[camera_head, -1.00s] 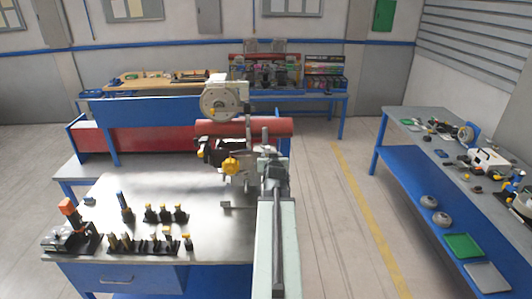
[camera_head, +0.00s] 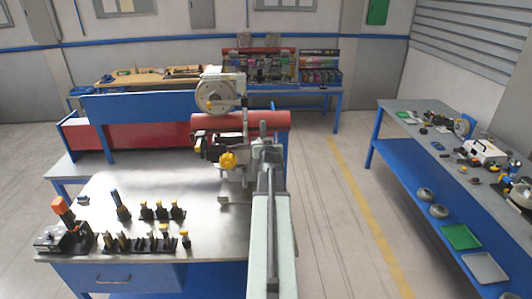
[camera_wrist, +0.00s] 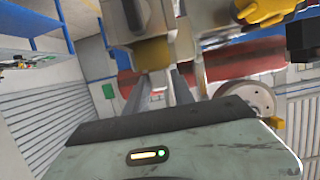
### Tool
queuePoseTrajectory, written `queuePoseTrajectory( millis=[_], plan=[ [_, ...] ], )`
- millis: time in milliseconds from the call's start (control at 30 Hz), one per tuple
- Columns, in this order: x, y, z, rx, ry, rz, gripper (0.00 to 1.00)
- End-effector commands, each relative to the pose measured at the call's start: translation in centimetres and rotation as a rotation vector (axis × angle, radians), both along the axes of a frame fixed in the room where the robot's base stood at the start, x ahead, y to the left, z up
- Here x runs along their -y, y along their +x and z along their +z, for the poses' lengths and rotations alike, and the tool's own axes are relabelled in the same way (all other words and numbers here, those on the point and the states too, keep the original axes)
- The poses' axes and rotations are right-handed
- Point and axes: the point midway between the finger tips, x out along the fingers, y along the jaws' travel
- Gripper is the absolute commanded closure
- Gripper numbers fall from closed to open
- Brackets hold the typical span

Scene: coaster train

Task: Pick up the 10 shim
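I cannot tell which piece is the 10 shim; no marking is readable. Small dark pieces with yellow tops stand in two short rows on the steel bench (camera_head: 205,225), a back row (camera_head: 161,211) and a front row (camera_head: 140,242). My gripper (camera_head: 256,130) is at the end of my outstretched arm, right of these rows and close to the machine with the red roller (camera_head: 270,121). In the wrist view my gripper (camera_wrist: 160,88) shows two grey fingers with a gap between them and nothing visibly held. The machine partly fills the view beyond them.
A device with an orange top (camera_head: 57,203) and a blue-topped upright tool (camera_head: 120,206) stand on the bench's left. A blue-framed side table (camera_head: 400,106) is at right, with trays on its lower shelf. The floor between carries a yellow line and is clear.

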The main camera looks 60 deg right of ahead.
Motion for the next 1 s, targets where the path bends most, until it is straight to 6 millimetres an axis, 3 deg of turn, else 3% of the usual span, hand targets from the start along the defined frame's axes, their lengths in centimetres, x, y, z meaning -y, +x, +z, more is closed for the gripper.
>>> queuePoseTrajectory(
  millis=[33,100,467,667,967,1000],
  plan=[
    [0.1,-0.2,0.0,0.000,0.000,-0.002,0.88],
    [0.2,-0.3,0.0,0.000,0.000,-0.004,1.00],
    [0.4,-0.6,0.4,-0.001,0.001,-0.008,1.00],
    [0.4,-0.6,2.8,0.000,0.000,-0.008,1.00],
    [0.5,-0.6,8.0,0.000,0.000,-0.009,1.00],
    [0.0,0.0,7.5,0.000,0.001,-0.006,1.00]
  ],
)
